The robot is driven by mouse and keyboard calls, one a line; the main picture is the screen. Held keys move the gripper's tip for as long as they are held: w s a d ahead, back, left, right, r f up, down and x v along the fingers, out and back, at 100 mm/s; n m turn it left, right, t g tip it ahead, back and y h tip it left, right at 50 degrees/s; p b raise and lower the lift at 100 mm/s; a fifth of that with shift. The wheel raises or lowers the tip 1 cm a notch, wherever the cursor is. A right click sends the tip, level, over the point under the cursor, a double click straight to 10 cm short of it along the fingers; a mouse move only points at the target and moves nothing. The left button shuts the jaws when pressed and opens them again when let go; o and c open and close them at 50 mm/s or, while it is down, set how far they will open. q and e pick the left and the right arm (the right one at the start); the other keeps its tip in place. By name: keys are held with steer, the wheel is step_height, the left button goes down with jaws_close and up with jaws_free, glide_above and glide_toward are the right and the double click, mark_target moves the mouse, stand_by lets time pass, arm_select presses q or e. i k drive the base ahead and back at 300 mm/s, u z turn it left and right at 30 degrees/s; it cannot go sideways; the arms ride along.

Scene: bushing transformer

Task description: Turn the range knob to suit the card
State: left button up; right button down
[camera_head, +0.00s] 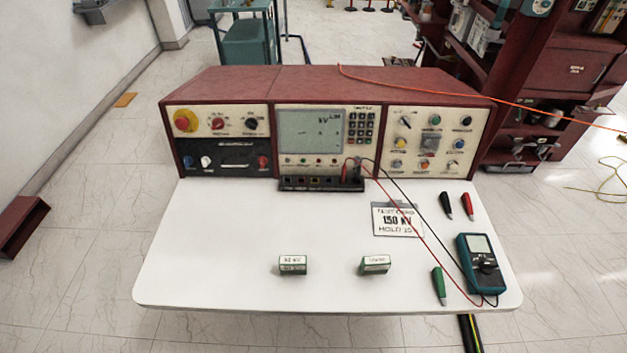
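The test console (300,82) stands at the table's back. Its left panel carries a red knob (218,123) and a black knob (251,124). Its right panel has a pointer knob (405,122) at upper left and several other knobs. The labels are too small to tell which is the range knob. The display (311,132) shows kV. Neither of my grippers is in view.
Two small green-and-white blocks (292,265) (374,264) stand near the front. A teal meter (481,263) lies at the right with red and black leads running to the console. Black, red and green probes (438,286) lie nearby. The table's left half is clear.

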mark_target(251, 123)
steer(key=u, duration=2.9)
steer(key=k, duration=1.95)
steer(key=z, duration=1.9)
steer(key=i, duration=0.5)
steer(key=z, duration=0.05)
